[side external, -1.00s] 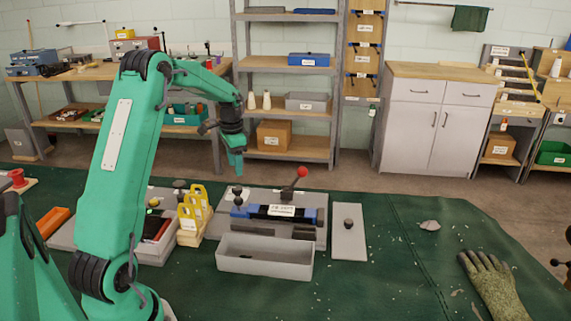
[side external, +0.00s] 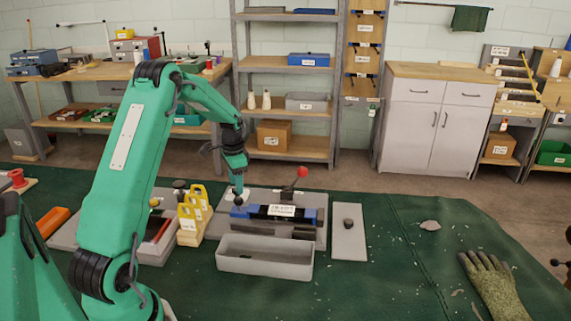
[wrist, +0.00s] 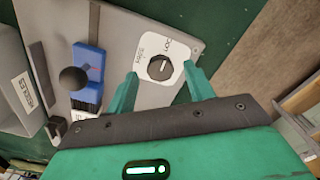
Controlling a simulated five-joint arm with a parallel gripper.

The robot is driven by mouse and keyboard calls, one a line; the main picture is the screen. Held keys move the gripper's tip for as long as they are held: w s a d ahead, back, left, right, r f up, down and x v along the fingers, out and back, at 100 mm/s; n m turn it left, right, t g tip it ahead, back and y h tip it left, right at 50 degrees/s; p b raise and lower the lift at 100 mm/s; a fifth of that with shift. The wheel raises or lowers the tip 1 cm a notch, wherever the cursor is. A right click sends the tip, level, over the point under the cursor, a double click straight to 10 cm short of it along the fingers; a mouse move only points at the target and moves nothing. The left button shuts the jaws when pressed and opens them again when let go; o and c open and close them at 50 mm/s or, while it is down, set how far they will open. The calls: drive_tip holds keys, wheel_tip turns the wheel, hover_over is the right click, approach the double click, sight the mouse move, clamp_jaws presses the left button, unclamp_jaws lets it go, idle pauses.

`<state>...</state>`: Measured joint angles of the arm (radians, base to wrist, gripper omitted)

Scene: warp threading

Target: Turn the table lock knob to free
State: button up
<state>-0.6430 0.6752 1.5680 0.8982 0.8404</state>
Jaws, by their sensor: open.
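The lock knob (wrist: 160,68) is a round dark knob on a white label plate (wrist: 181,48) with printed words, one of which looks like LOCK. A pale pointer mark shows on it, but I cannot tell which word it is set to. My gripper (wrist: 160,72) is open in the wrist view, with one green finger on each side of the knob. I cannot tell whether the fingers touch it. In the side view my gripper (side external: 238,188) is low over the left back of the grey base plate (side external: 322,236), and the knob is hidden there.
A black ball (wrist: 73,79) on a blue block is left of the knob. Yellow holders (side external: 188,216) stand close left of my gripper. A grey bin (side external: 265,268) is in front.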

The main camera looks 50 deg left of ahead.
drive_tip(key=shift+f, duration=0.65)
drive_tip(key=c, duration=1)
